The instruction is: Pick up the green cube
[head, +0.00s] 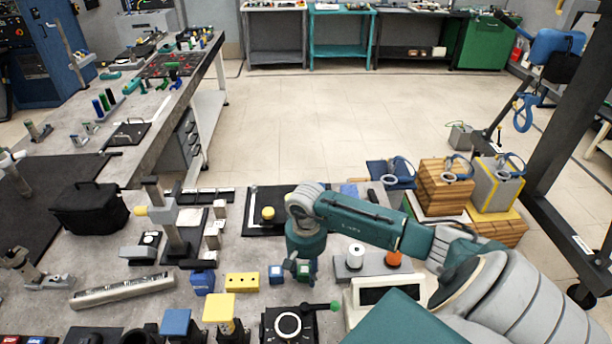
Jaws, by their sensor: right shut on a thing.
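The green cube (306,276) is low in the middle of the head view, partly hidden by my right gripper (303,268). The gripper points down from the teal arm, with its fingers shut on the cube. I cannot tell whether the cube still touches the bench. My left gripper does not show.
A yellow block with holes (242,283) and a blue container (203,281) stand to the left. A black dial box with a green-knobbed lever (289,326) is in front. White and orange spools (356,256) stand to the right. A black mat (262,226) lies behind.

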